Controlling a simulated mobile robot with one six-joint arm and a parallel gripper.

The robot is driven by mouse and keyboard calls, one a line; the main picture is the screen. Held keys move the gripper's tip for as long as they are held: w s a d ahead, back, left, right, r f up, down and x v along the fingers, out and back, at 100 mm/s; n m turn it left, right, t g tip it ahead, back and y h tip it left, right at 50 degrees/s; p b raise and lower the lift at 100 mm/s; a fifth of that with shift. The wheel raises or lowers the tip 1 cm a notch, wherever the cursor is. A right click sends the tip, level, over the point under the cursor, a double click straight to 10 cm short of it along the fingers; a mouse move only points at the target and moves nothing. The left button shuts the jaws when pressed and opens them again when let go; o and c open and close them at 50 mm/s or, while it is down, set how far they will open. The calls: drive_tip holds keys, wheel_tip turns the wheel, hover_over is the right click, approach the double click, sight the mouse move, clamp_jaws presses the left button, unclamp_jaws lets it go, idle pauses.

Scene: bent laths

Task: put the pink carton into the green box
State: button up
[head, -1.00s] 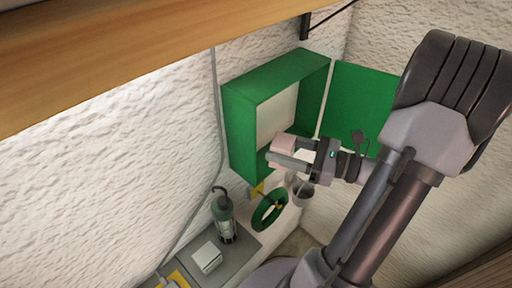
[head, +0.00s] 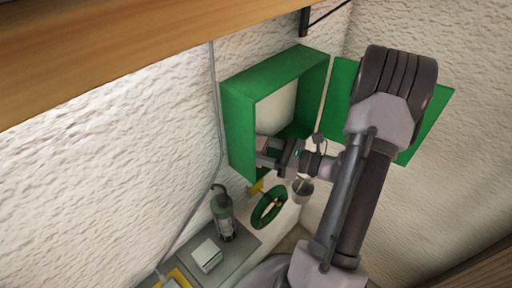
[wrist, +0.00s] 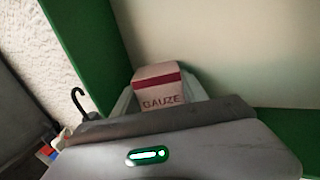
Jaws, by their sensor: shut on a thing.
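The green box (head: 239,122) is fixed on the wall with its door (head: 429,110) swung open to the right. My gripper (head: 264,153) is at the box's lower left opening, reaching in from the right. It is shut on the pink carton (head: 262,144), which is partly hidden by the jaws in the head view. In the wrist view the carton (wrist: 170,88) reads "GAUZE", with a dark red band, and stands between the fingers in front of the box's pale back. The box's green side wall (wrist: 85,45) is to its left. Whether the carton touches the box floor cannot be told.
A white block (head: 207,256) lies on a grey shelf. A wooden beam (head: 130,45) runs across above.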

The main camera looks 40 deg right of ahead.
drive_tip(key=shift+f, duration=0.2)
drive_tip(key=o, duration=1.2)
drive_tip(key=shift+r, duration=0.1)
drive_tip(key=shift+s+r, duration=0.15)
drive_tip(key=shift+r, duration=0.1)
drive_tip(key=v, duration=1.1)
drive_tip(key=shift+s+d+f+b, duration=0.1)
drive_tip(key=shift+s+d+b, duration=0.1)
drive_tip(key=shift+s+b, duration=0.15)
